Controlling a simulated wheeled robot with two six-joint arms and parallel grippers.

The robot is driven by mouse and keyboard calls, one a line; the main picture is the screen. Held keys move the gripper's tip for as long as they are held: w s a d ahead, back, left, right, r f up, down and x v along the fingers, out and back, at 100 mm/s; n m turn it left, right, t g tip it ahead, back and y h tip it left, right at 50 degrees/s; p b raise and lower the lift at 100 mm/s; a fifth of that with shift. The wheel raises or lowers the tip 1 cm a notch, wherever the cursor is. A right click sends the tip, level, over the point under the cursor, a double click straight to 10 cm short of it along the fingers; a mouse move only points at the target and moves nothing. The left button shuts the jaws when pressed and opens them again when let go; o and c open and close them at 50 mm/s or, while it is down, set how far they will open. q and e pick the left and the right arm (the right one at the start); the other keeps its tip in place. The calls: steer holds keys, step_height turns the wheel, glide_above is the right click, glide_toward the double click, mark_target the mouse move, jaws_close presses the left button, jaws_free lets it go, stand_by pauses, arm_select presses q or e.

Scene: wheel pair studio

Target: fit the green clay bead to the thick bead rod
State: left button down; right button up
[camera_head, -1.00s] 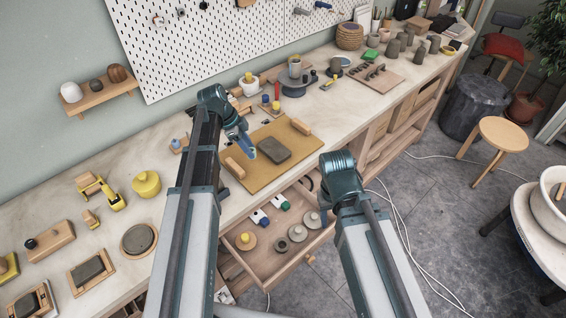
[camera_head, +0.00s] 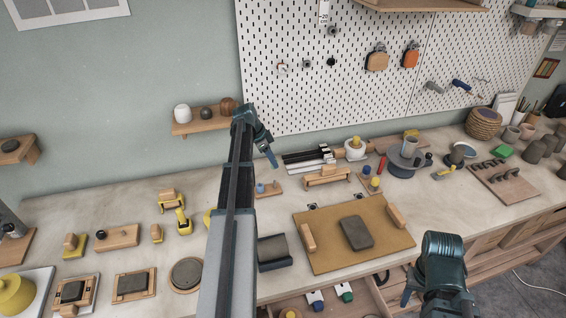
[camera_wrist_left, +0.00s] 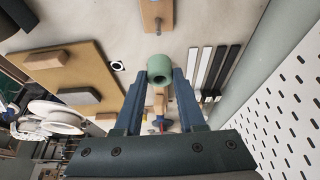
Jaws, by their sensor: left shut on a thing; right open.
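The green clay bead (camera_wrist_left: 160,68), a short cylinder with a hole, is between the fingertips of my left gripper (camera_wrist_left: 162,78) in the left wrist view. My left gripper (camera_head: 272,161) is shut on it, held above the rear of the bench; the bead is not distinct in the head view. A wooden block with a metal rod (camera_wrist_left: 157,24) shows ahead of the bead in the wrist view. I cannot tell which rod is thick. My right gripper (camera_head: 408,297) is open at lower right, partly hidden.
A tan board (camera_head: 325,262) with a grey clay slab (camera_head: 356,232) lies right of my left arm. A second stand with blue and yellow pieces (camera_head: 372,183) is further right. The pegboard (camera_head: 310,95) rises behind the bench.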

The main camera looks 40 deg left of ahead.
stand_by(0.4)
arm_select(q)
step_height(320, 180, down, 6)
steer(key=b, duration=0.5)
steer(key=shift+r+b, duration=0.2)
steer(key=shift+b, duration=0.1)
steer(key=shift+f, duration=0.1)
stand_by(0.6)
steer(key=shift+f+b, duration=1.4)
steer(key=shift+b, duration=0.1)
steer(key=shift+f, duration=0.15)
steer(key=shift+f+b, duration=1.35)
steer(key=shift+b, duration=0.15)
